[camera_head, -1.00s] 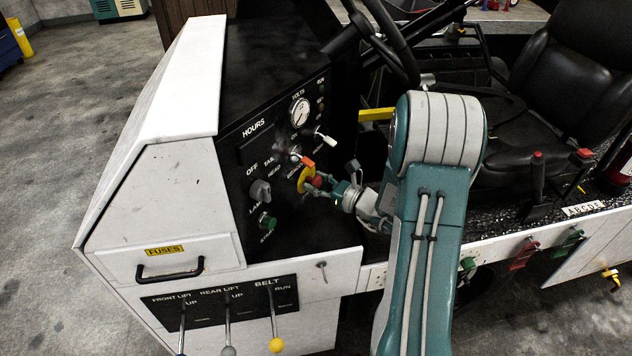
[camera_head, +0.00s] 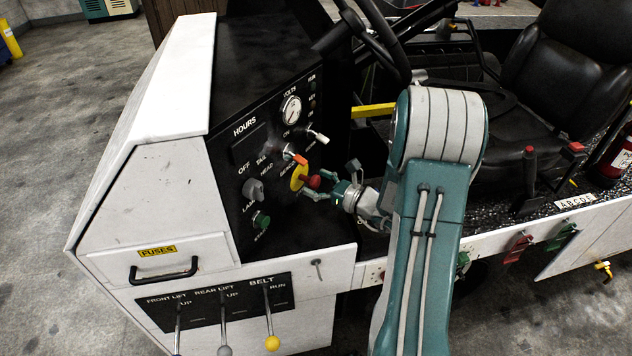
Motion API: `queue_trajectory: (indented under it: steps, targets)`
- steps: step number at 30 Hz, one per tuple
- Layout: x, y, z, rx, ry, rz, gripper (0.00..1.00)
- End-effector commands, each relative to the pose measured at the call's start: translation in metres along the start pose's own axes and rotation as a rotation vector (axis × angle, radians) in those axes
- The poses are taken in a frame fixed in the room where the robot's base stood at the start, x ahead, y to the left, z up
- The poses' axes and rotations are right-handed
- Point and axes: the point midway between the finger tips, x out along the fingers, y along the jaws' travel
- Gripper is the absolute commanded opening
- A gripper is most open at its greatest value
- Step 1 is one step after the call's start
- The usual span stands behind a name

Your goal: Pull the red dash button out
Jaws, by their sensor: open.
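The red dash button (camera_head: 313,182) sticks out from a yellow round plate (camera_head: 298,177) on the black dash panel (camera_head: 238,190). My gripper (camera_head: 321,184) is just to the right of the button, with its teal fingers pointing left at it. The fingers are open, one above and one below the button's right side. I cannot tell whether they touch it. My arm comes in from the lower right and hides part of the cab behind it.
An orange-tipped switch (camera_head: 298,157) sits just above the button, and a white-tipped one (camera_head: 318,136) higher up. A grey knob (camera_head: 253,189) and a green button (camera_head: 261,220) are to the left. The steering wheel (camera_head: 378,40) and a yellow bar (camera_head: 373,110) are above my wrist.

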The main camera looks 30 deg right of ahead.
Motion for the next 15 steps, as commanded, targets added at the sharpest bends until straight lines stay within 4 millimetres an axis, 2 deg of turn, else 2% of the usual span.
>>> queue_trajectory:
  steps: [5,15]
  targets:
    - [-0.014,-0.001,0.0,0.001,0.0,-0.003,0.93]
    - [-0.083,-0.002,-0.001,0.001,0.0,-0.006,0.93]
